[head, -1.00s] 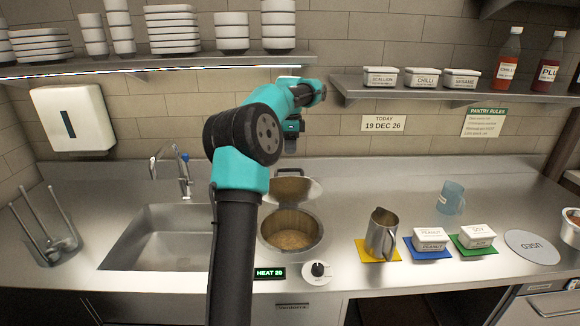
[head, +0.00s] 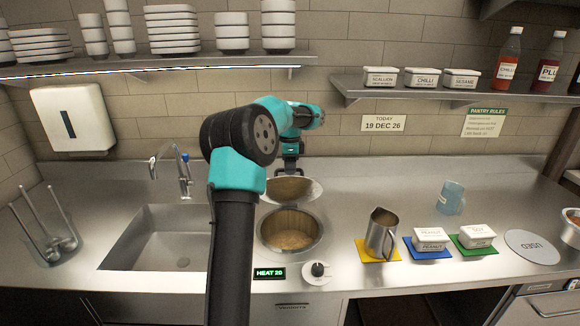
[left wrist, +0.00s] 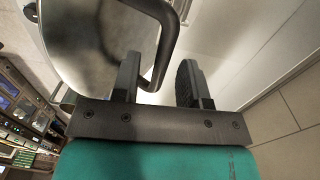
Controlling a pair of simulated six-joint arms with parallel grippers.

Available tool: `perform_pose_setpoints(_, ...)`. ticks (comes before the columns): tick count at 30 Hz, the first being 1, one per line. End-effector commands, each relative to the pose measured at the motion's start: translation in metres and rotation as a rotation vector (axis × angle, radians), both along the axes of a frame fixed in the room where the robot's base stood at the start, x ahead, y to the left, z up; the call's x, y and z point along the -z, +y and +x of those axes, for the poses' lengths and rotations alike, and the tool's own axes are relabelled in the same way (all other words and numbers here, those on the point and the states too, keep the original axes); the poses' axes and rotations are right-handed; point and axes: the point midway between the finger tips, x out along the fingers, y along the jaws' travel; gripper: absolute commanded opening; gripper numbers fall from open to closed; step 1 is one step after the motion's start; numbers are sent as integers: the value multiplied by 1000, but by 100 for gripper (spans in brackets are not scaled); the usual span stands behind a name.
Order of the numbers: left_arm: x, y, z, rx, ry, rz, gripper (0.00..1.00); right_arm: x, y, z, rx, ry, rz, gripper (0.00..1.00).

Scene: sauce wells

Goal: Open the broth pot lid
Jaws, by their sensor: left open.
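The broth pot (head: 290,243) is a round steel well set in the counter, open at the top, with tan broth (head: 290,239) inside. Its lid (head: 300,190) stands tilted up at the back rim, inner face toward me. My left gripper (head: 290,170) is at the upper back of the lid, partly hidden by it. In the left wrist view the two dark fingers (left wrist: 158,82) are apart, with the lid's dark bar handle (left wrist: 170,40) running between them. I cannot tell whether they touch it. My right gripper is not in view.
A heat knob (head: 317,269) sits in front of the pot. A steel jug (head: 381,235) stands on a yellow mat right of it, with labelled tubs (head: 430,240) beyond. A sink (head: 165,240) lies left. A shelf (head: 150,69) hangs above.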

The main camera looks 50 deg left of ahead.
Motion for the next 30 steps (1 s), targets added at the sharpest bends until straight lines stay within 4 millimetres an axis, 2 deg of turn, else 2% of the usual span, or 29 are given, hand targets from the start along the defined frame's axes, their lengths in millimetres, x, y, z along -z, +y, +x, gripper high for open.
perform_pose_setpoints(2, 0, 0, 0, 0, 0, 0, 36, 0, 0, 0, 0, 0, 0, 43)
perform_pose_setpoints(13, 0, 0, 0, 0, 0, 0, 1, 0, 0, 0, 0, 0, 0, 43)
perform_pose_setpoints(25, 0, 0, 0, 0, 0, 0, 0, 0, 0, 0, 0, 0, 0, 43)
perform_pose_setpoints(30, -1, 6, -4, -9, 0, 1, 0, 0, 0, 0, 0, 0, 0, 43)
